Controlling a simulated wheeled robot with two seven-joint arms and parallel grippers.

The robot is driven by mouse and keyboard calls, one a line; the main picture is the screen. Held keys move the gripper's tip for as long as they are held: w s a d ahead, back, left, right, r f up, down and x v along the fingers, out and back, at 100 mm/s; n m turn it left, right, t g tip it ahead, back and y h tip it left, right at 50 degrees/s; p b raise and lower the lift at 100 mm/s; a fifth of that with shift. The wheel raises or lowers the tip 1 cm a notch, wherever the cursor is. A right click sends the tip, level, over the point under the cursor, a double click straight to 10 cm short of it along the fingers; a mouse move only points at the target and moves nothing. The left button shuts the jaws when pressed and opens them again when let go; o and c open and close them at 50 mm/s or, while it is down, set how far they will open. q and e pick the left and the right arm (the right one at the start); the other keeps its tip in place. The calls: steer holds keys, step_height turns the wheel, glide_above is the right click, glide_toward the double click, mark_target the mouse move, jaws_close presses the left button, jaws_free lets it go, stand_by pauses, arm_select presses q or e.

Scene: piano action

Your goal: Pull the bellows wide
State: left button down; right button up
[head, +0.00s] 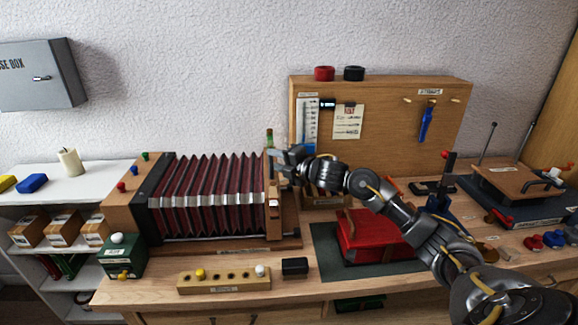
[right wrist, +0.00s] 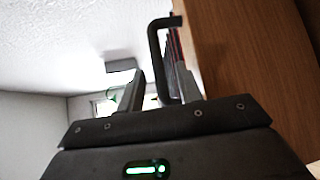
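The bellows (head: 212,205) lies on the bench at the left, with dark red pleats and a pale band along its front. Its left end joins a wooden block with a black frame (head: 148,205); its right end is a wooden end board (head: 273,222). My right gripper (head: 277,158) is at the top of this board. In the right wrist view, a black bar handle (right wrist: 154,55) stands out from the wooden board (right wrist: 225,60). It passes between the two spread fingers of my right gripper (right wrist: 160,90), with a gap showing beside the left finger. My left gripper is out of view.
A wooden strip with knobs (head: 224,280) and a small black block (head: 295,267) lie in front. A red box (head: 372,238) on a dark mat stands right of the bellows, under my right arm. A wooden tool panel (head: 385,150) rises behind.

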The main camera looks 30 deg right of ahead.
steer(key=b+v, duration=0.1)
steer(key=v, duration=0.7)
steer(key=shift+a+f, duration=0.1)
